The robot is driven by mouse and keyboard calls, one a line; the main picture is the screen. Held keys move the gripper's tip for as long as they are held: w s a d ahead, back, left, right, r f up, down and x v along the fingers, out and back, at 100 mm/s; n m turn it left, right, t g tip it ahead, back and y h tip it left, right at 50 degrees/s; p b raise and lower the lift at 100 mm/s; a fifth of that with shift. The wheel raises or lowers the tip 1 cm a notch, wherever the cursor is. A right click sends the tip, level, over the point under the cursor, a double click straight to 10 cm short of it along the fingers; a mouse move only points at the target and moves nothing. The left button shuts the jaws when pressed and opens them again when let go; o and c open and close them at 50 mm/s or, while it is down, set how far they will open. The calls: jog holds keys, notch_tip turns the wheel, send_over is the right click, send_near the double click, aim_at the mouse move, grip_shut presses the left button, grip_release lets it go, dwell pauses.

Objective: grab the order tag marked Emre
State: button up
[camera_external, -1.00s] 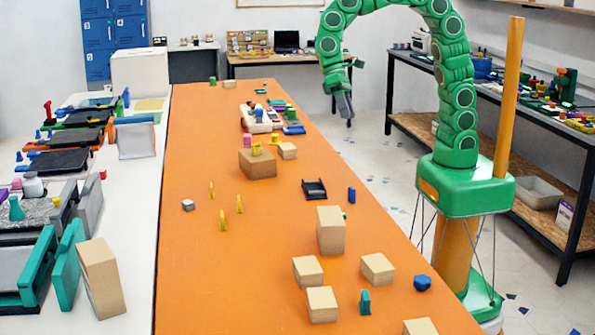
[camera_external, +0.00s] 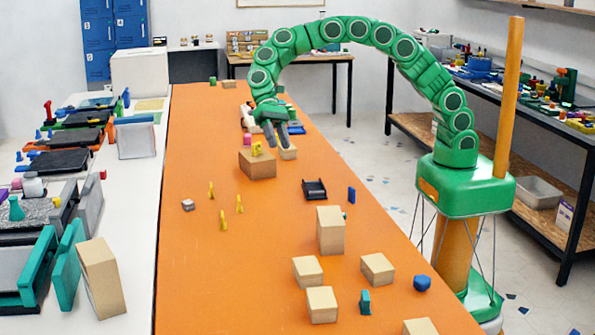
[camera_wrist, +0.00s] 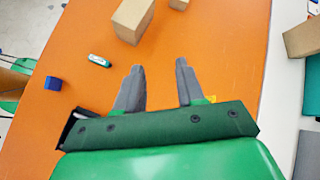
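Several small yellow upright pieces stand on the orange table: one at left (camera_external: 211,190), one at right (camera_external: 239,204) and one in front (camera_external: 223,220). Another yellow piece (camera_external: 257,149) is on top of a cardboard box (camera_external: 257,165). I cannot read any lettering, so I cannot tell which, if any, is the Emre tag. My gripper (camera_external: 276,140) is above the table's far half, near that box in the picture. In the wrist view my gripper (camera_wrist: 159,72) has its two grey fingers apart with only bare orange table between them.
Cardboard blocks (camera_external: 330,230) stand in the table's near right part. A black tray (camera_external: 314,189) and a blue piece (camera_external: 352,195) lie farther back. A white counter with printers (camera_external: 60,162) runs along the left. The table's near left is clear.

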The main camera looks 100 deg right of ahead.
jog(key=w+f+m+y, duration=0.2)
jog(key=w+f+m, duration=0.1)
jog(key=w+f, duration=0.7)
jog(key=m+t+y, duration=0.2)
jog(key=m, duration=0.1)
send_near(223, 224)
jog(key=shift+s+a, duration=0.2)
jog(key=shift+a, duration=0.1)
jog(key=shift+x, duration=4)
jog(key=shift+w+d+f, duration=0.1)
jog(key=shift+w+f, duration=0.05)
jog(key=shift+w, duration=0.05)
jog(key=shift+c, duration=0.3)
grip_shut()
